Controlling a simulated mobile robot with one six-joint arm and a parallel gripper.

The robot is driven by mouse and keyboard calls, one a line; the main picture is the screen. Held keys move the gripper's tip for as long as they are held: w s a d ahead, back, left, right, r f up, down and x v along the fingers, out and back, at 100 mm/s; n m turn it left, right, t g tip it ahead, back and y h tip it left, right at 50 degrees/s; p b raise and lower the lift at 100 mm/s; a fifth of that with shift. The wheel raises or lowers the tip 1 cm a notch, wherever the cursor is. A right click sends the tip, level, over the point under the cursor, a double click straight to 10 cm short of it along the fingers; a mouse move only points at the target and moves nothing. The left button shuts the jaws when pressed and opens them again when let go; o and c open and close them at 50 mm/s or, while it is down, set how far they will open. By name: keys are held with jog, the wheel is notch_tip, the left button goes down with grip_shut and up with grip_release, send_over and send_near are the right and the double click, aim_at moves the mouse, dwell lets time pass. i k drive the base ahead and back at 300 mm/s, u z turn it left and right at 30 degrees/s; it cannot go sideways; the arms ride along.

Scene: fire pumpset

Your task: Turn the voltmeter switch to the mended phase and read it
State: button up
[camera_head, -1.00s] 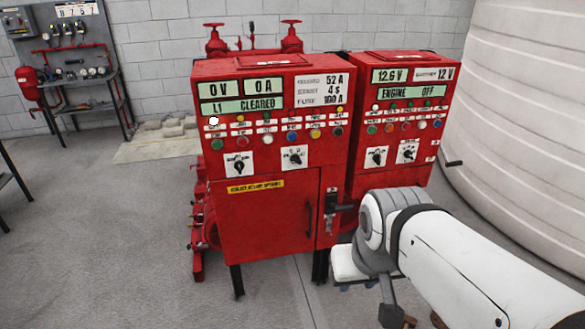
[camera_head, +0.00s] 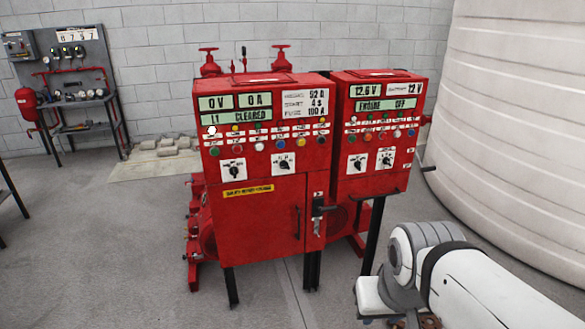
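The left red control panel (camera_head: 262,215) faces me. Its displays read 0 V (camera_head: 213,103), 0 A (camera_head: 260,100) and "L1 CLEARED" (camera_head: 237,116). Two black rotary switches on white plates sit below the rows of lamps and buttons: a left one (camera_head: 233,170) and a right one (camera_head: 284,164). Their lettering is too small to tell which is the voltmeter switch or its exact position. My white arm is at the lower right, in front of the panels and apart from both switches. My gripper is not seen; the arm's end runs out of the bottom edge.
A second red panel (camera_head: 378,130) stands to the right, reading 12.6 V, 12 V and "ENGINE OFF". A large pale tank (camera_head: 515,130) fills the right side. A bench with red pipework (camera_head: 75,95) stands at the back left. The floor (camera_head: 110,260) before the left panel is clear.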

aim_at(283, 163)
jog(key=i, duration=1)
jog(key=z, duration=0.05)
